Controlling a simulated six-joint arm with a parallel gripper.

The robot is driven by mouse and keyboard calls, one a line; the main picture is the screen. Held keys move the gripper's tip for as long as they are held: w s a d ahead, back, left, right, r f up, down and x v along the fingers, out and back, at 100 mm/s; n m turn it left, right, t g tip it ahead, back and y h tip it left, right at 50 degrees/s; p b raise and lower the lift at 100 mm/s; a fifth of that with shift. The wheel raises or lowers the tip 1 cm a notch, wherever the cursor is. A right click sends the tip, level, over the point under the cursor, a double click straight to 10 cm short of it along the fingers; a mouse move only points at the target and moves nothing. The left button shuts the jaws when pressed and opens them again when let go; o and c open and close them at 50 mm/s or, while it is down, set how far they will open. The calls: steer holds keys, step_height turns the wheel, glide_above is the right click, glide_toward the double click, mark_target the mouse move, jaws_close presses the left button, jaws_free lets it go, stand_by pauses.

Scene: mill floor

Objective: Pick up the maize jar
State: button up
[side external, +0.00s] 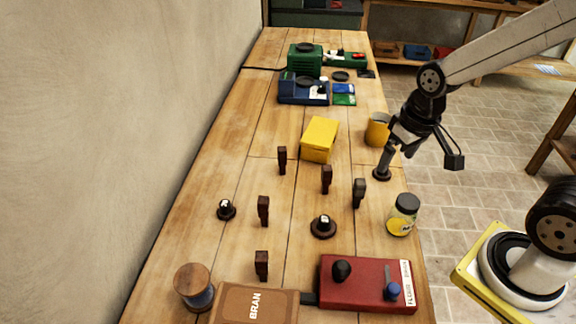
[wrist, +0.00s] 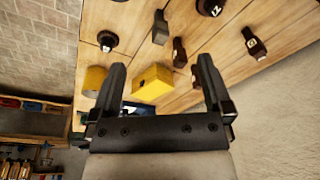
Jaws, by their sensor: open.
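A clear jar with a dark lid and yellow contents (side external: 403,215) stands upright near the right edge of the bench in the side view. It looks like the maize jar, but I cannot read its label. I do not see it in the wrist view. My gripper (wrist: 161,64) is open, with nothing between its two dark fingers. In the side view my gripper (side external: 408,142) is above the right edge of the bench, farther back than the jar and higher than it.
A yellow box (side external: 319,139), several dark blocks, and a red case (side external: 367,284) are on the bench. A wooden-lidded jar (side external: 194,288) stands front left. The wall bounds the left side.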

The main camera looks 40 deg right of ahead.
mark_target(391, 221)
steer(key=s+d+m+t+y, duration=0.1)
steer(key=s+d+m+y, duration=0.2)
steer(key=d+m+y, duration=0.5)
steer(key=s+d+m+t+y, duration=0.2)
steer(key=s+d+m+y, duration=0.15)
steer(key=m, duration=0.95)
steer(key=shift+y, duration=0.55)
steer(key=shift+w+a+f, duration=0.2)
steer(key=shift+a+f, duration=0.35)
steer(key=shift+f, duration=2)
steer(key=shift+w+a+f, duration=0.25)
steer(key=shift+a+f, duration=0.25)
steer(key=shift+f, duration=2.1)
steer(key=shift+w+a+f, duration=0.2)
steer(key=shift+a+f, duration=0.35)
steer(key=shift+f, duration=2)
steer(key=shift+x, duration=2.65)
